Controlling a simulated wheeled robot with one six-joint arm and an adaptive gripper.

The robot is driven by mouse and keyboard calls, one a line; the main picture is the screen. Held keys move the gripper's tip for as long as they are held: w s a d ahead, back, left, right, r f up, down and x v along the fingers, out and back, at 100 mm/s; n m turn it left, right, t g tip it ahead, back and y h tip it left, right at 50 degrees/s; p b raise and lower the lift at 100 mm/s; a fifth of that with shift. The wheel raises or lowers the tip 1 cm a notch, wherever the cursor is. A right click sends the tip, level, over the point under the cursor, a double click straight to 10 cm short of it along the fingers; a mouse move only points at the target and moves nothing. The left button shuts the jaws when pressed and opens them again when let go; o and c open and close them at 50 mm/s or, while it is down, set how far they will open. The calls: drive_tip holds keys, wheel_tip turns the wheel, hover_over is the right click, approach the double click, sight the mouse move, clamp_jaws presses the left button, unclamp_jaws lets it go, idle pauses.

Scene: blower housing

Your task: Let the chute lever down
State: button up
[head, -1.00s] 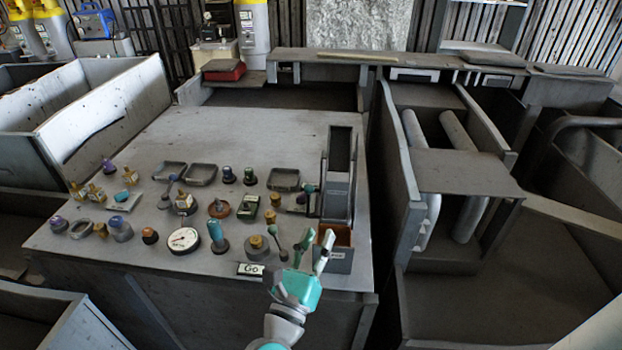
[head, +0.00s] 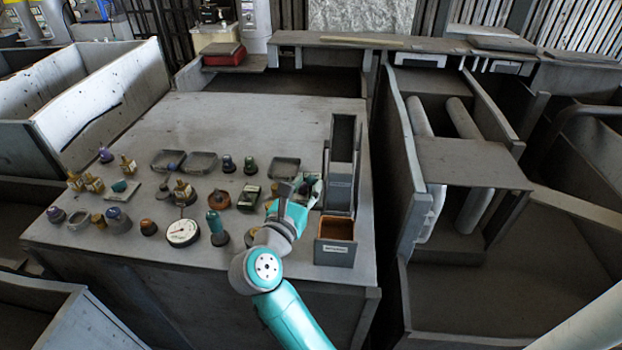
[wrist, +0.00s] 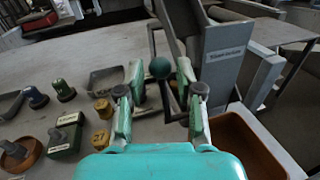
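The chute (head: 341,170) is a tall grey box with a labelled front, standing at the right side of the bench top; it also shows in the wrist view (wrist: 222,65). A dark green ball knob (wrist: 160,68), on a thin dark rod beside the chute's left side, appears to be the chute lever. My gripper (wrist: 160,75) is open, its fingers on either side of the knob in the picture. I cannot tell how far beyond the tips the knob is; no contact shows. In the head view my gripper (head: 290,196) is left of the chute and hides the lever.
An open bin with an orange-brown inside (head: 335,229) stands in front of the chute. Left of my gripper are several knobs, shallow trays and a round white gauge (head: 182,232). The back of the bench top (head: 260,120) is clear.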

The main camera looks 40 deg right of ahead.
sight(309, 183)
drive_tip(key=shift+x, duration=1.45)
clamp_jaws()
